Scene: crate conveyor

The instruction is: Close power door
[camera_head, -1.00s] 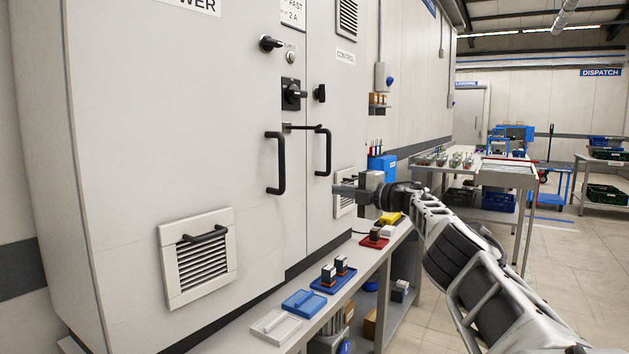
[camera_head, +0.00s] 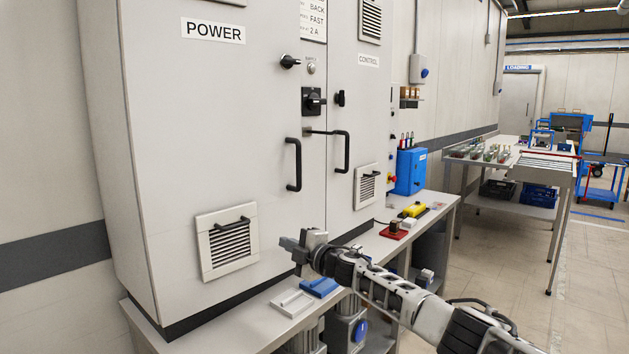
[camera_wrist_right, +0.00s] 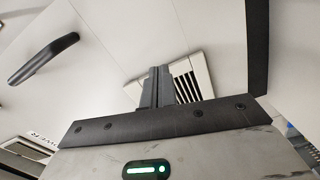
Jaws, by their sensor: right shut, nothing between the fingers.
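The power door (camera_head: 215,130) is the large light-grey left panel of the cabinet, marked with a POWER label (camera_head: 213,31). It looks flush or nearly flush with the control door; I cannot tell whether a small gap remains. Its black handle (camera_head: 293,165) is upright near its right edge and shows at upper left in the right wrist view (camera_wrist_right: 43,57). My right gripper (camera_head: 288,243) is shut and empty, low in front of the door, below the handle and right of the vent. Its closed fingers (camera_wrist_right: 160,88) point toward the door face; contact cannot be told. My left gripper is out of view.
The door's louvred vent (camera_head: 228,243) has a small black handle. A rotary switch (camera_head: 313,101) sits between the doors. The control door (camera_head: 357,110) has its own handle. Below, a bench holds a white block (camera_head: 291,303), a blue block (camera_head: 320,287) and a red tray (camera_head: 393,232).

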